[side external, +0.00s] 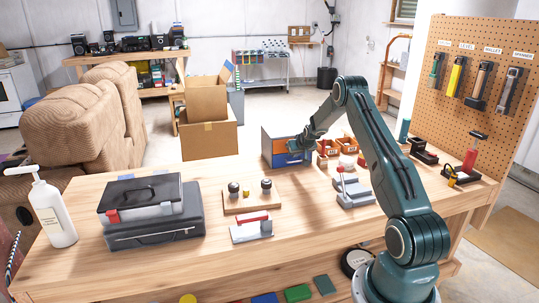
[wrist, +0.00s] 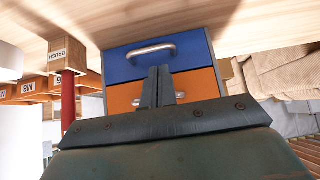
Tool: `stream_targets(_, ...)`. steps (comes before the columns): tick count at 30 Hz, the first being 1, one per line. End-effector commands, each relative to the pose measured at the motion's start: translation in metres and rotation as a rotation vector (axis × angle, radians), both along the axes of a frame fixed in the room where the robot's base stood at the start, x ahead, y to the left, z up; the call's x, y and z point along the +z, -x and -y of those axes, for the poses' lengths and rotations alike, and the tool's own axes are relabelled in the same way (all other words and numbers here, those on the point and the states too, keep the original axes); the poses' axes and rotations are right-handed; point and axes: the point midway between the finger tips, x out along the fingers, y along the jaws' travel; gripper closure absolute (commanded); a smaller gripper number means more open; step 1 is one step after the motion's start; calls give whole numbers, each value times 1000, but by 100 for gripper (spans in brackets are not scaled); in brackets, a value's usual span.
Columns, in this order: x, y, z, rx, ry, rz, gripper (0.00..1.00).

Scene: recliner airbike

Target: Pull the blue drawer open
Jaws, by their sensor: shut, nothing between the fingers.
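The blue drawer (wrist: 125,63) shows at the top of the drawer unit's front in the wrist view, beside an orange drawer (wrist: 205,83). Its curved metal handle (wrist: 152,48) is in plain sight, and its front looks level with the unit. My gripper (wrist: 160,70) is shut and empty. Its fingertips overlap the blue front just below the handle in the picture; I cannot tell whether they touch it. The fingers hide part of the orange drawer and its handle. In the side view, my gripper (side external: 297,146) is at the front of the drawer unit (side external: 266,147).
Orange bins (side external: 327,147) stand right of the unit. Bare bench top lies before the unit.

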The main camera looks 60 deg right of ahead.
Motion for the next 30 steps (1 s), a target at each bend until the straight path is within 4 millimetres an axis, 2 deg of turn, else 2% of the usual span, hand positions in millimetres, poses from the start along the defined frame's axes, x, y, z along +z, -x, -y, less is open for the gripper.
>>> stream_targets(6, -19, -12, 11, 0, -1, -1, 100)
stream_targets(12, -30, -19, 18, 0, -1, -1, 100)
stream_targets(30, -36, -24, 23, 0, -1, -1, 100)
